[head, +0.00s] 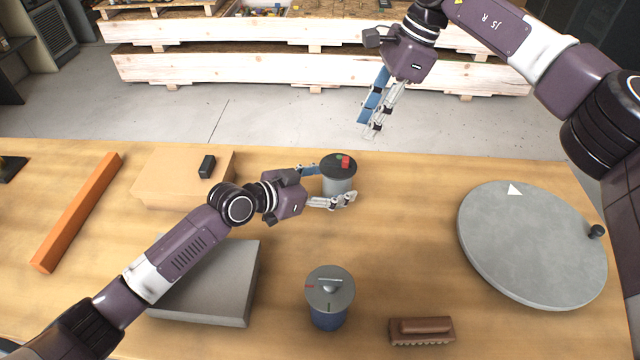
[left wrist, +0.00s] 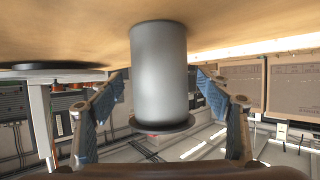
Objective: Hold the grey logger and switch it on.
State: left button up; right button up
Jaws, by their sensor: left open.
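The grey logger (head: 338,187) is an upright grey cylinder with a dark top that carries a red switch (head: 345,161) and a small green mark. It stands on the table near the middle. My left gripper (head: 334,183) is open around it, one finger on each side. In the left wrist view the logger (left wrist: 159,75) appears inverted between the fingers of the left gripper (left wrist: 160,78), with visible gaps on both sides. My right gripper (head: 369,125) is raised beyond the table's far edge, empty; its two fingers overlap in the picture, so its opening is unclear.
A blue canister with a grey dialled lid (head: 330,290), a brown brush (head: 421,331) and a grey turntable (head: 530,250) stand on the table. A grey box (head: 225,290), a wooden block with a black piece (head: 207,166) and an orange bar (head: 78,210) lie left.

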pick_arm(q)
jog(key=shift+x, duration=0.8)
jog(key=shift+c, duration=0.5)
jog(key=c, duration=1.5)
jog(key=shift+o, duration=0.2)
